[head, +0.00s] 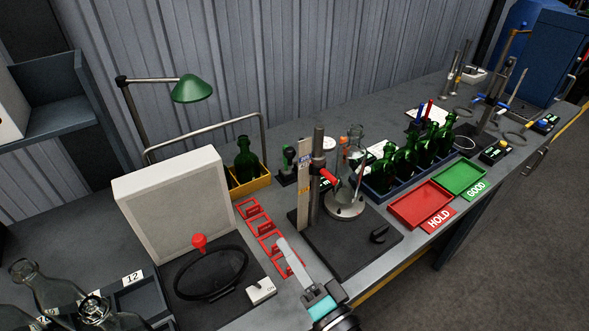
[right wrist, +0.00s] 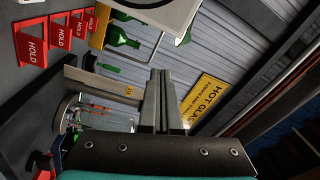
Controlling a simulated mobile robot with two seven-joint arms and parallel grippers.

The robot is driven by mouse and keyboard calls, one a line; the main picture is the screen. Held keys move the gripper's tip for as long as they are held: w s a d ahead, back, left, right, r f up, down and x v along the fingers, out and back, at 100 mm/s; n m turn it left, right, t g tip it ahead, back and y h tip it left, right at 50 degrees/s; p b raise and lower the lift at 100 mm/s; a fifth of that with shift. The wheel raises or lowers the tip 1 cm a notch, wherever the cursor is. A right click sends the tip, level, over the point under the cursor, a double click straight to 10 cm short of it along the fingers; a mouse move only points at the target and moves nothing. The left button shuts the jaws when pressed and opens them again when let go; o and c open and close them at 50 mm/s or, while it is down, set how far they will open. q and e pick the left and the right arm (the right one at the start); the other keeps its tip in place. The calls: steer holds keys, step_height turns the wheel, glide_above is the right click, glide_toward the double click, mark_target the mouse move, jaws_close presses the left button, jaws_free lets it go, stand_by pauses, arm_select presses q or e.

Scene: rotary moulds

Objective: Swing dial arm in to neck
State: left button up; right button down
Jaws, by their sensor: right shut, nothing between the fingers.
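A gauge stand with a dark base (head: 345,250) carries a steel post (head: 317,190), an upright scale plate (head: 304,185) and a red-tipped lever (head: 328,177). A clear glass bottle (head: 355,150) stands on a round metal turntable (head: 345,208) beside the post. I cannot make out the dial arm or its exact angle to the neck. My right gripper (head: 283,245) is shut and empty, in front of the stand's left side and apart from it. In the right wrist view its fingers (right wrist: 161,85) are together, with the scale plate (right wrist: 105,88) and turntable (right wrist: 63,115) to their left. My left gripper is not in view.
Red HOLD racks (head: 268,240) line the bench left of the stand. A light box (head: 175,200) and a black ring (head: 212,273) are further left. Green bottles (head: 405,160) fill a blue crate. Red (head: 420,205) and green (head: 460,178) trays lie right.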

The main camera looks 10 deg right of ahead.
steer(key=d+r+m+t+h, duration=0.2)
steer(key=d+m+t+h, duration=0.1)
steer(key=d+m, duration=0.15)
steer(key=m+h+p, duration=0.2)
steer(key=m+p, duration=0.1)
glide_toward(290, 159)
steer(key=shift+n+t, duration=0.25)
steer(key=shift+t, duration=0.15)
steer(key=x, duration=0.6)
steer(key=shift+w+d, duration=0.1)
steer(key=shift+w, duration=0.3)
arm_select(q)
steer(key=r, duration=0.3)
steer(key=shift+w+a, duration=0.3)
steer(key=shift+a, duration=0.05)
